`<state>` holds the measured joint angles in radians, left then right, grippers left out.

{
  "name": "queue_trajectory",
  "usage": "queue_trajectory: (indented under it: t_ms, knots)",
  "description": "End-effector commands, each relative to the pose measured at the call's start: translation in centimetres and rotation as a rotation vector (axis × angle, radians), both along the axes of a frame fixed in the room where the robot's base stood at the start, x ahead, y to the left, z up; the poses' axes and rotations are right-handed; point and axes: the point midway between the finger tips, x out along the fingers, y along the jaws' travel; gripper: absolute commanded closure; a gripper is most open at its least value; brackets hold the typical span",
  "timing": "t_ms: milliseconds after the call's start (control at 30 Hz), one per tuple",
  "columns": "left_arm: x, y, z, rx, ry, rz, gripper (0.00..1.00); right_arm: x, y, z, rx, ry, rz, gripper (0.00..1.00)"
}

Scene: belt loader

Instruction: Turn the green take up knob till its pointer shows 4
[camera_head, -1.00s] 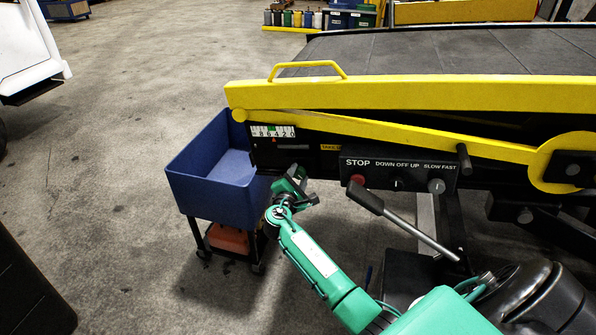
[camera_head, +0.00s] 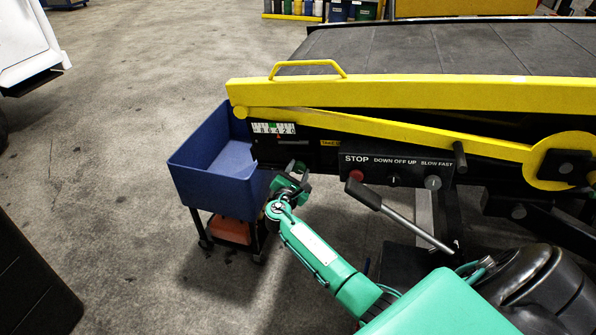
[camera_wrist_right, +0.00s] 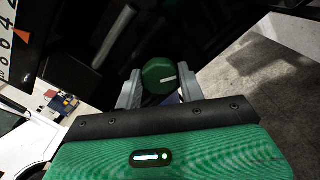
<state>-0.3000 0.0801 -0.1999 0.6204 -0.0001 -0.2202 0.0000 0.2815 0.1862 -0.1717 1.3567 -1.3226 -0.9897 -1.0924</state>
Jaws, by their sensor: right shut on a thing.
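The green take up knob (camera_wrist_right: 158,72) has a white line on its face and sits between the two grey fingers of my right gripper (camera_wrist_right: 160,84) in the right wrist view. The fingers are shut on it from both sides. In the head view my right gripper (camera_head: 294,176) is at the lower left end of the loader's black side, and it hides the knob. The white number scale (camera_head: 273,128) is just above. In the wrist view a red pointer (camera_wrist_right: 22,37) lies beside this scale, seemingly near 6 and 4; the exact reading is unclear. My left gripper is out of view.
A blue bin on a cart (camera_head: 212,180) stands close left of my gripper. The control panel (camera_head: 396,167) with a red stop button and a black-handled lever (camera_head: 400,217) are to the right. A yellow rail (camera_head: 400,93) runs above. Floor at left is open.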

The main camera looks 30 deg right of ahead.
Motion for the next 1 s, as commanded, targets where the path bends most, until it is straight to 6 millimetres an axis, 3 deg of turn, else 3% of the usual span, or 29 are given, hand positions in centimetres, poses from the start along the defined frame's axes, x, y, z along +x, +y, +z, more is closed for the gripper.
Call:
queue_trajectory:
  t_ms: [133,167,267,667,1000]
  knots:
    - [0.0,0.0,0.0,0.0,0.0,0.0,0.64,-0.1,0.1,-0.3,0.002,0.003,0.001,0.83]
    - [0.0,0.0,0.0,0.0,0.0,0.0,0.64,-0.1,0.1,-0.3,0.002,0.003,0.001,0.59]
    - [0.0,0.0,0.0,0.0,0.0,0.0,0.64,-0.1,0.1,-0.3,0.002,0.003,0.001,0.39]
    - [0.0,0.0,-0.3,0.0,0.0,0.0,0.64,-0.4,0.6,-0.2,0.003,0.0,0.001,0.39]
    - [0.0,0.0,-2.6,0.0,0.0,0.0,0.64,-4.7,5.6,-0.7,0.006,0.0,0.002,0.39]
